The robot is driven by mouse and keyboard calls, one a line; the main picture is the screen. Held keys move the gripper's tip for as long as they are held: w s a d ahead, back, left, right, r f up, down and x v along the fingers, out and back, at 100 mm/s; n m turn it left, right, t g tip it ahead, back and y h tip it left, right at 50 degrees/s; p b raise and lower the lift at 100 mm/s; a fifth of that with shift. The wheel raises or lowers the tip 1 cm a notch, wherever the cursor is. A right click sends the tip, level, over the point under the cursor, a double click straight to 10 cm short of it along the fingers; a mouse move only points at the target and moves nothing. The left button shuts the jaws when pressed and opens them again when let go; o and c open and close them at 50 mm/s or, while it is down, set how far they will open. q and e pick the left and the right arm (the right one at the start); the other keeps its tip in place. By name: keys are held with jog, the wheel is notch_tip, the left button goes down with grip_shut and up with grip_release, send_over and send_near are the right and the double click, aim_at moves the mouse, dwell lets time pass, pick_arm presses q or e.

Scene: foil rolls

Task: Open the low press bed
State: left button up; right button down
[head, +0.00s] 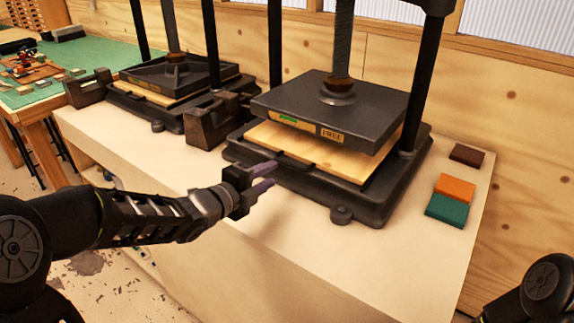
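Two black presses stand on the pale bench. The nearer press (335,112) has a thick dark upper plate with a label reading "FREE" and a small green mark. Below it a light wooden bed board (300,150) shows, with a gap between board and plate. A dark handle sits at the board's front edge. The farther press (175,75) has its plate low, close over its own wooden board (150,93). My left gripper (268,178) is in front of the nearer press's front left edge, its fingers apart and empty. My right gripper is out of view; only part of that arm shows.
Brown (467,154), orange (455,188) and green (447,210) blocks lie on the bench (250,265) right of the nearer press. Dark metal blocks (212,122) stand beside the presses. A green-topped table (100,52) is at the left. The bench front is clear.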

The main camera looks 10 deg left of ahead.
aim_at(288, 165)
pick_arm(q)
jog(key=shift+p+x, duration=0.55)
jog(key=shift+x, duration=3.35)
jog(key=shift+c, duration=0.3)
grip_shut()
